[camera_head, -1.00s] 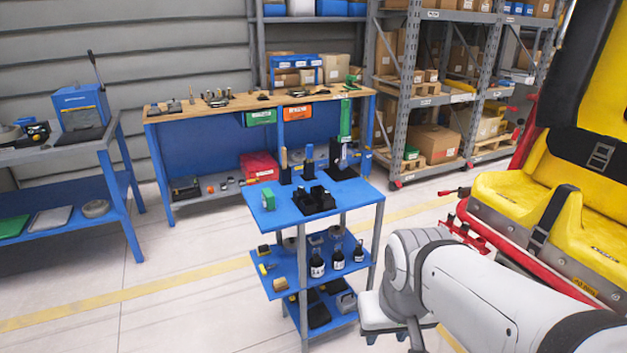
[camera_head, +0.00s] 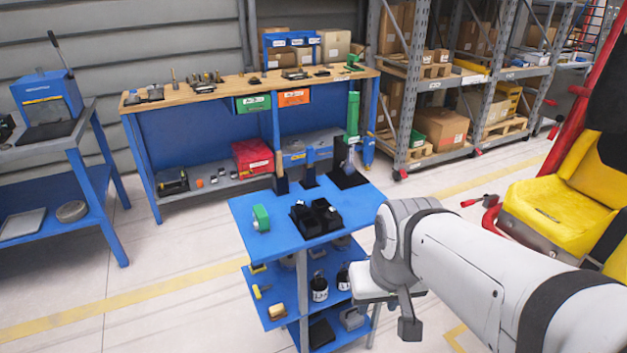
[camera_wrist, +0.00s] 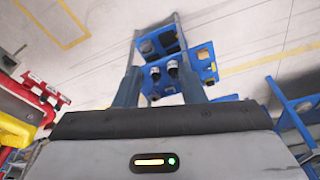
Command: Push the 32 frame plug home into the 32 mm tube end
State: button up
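I cannot make out the 32 frame plug or the 32 mm tube end in either view. A black compartment holder (camera_head: 315,219) with small parts sits on the blue trolley top (camera_head: 284,237), but the parts are too small to identify. In the wrist view, my gripper (camera_wrist: 160,76) has its two fingers apart, with nothing held between them. The trolley's lower shelves show beyond the fingers. In the head view my arm reaches in from the right, beside the trolley, and its fingers are not clearly seen.
A green object (camera_head: 261,218) stands on the trolley's left. Behind is a workbench (camera_head: 225,91) with small tools. A blue bench (camera_head: 92,140) is at left, racking (camera_head: 398,110) behind right, and a yellow seat (camera_head: 550,208) at right. Floor is open left of the trolley.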

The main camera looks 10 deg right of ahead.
jog(key=shift+o, duration=0.6)
jog(key=shift+w+a, duration=0.1)
jog(key=shift+o, duration=0.4)
jog(key=w+d+f+t+b, duration=0.2)
jog(key=w+f+t+b, duration=0.1)
jog(key=w, duration=0.6)
jog(key=w+d+f+t+h+b, duration=0.1)
jog(key=w+d+f+t+b, duration=0.1)
jog(key=w, duration=0.7)
notch_tip(320, 180, down, 2)
jog(key=shift+w+d+f+n+t+b, duration=0.1)
jog(key=shift+w+d+n+t+b, duration=0.2)
jog(key=shift+t+b, duration=0.3)
jog(key=n+t+y+b, duration=0.3)
jog(key=t+y+b, duration=0.3)
jog(key=t+y, duration=0.15)
send_near(334, 213)
jog(key=w+a+f, duration=0.1)
jog(key=w+a, duration=0.1)
jog(key=w, duration=0.1)
jog(key=shift+t+h, duration=0.35)
jog(key=x, duration=0.7)
jog(key=shift+w+d+r, duration=0.2)
jog(key=shift+w+r, duration=0.05)
jog(key=shift+w, duration=0.1)
jog(key=shift+c, duration=0.5)
grip_shut()
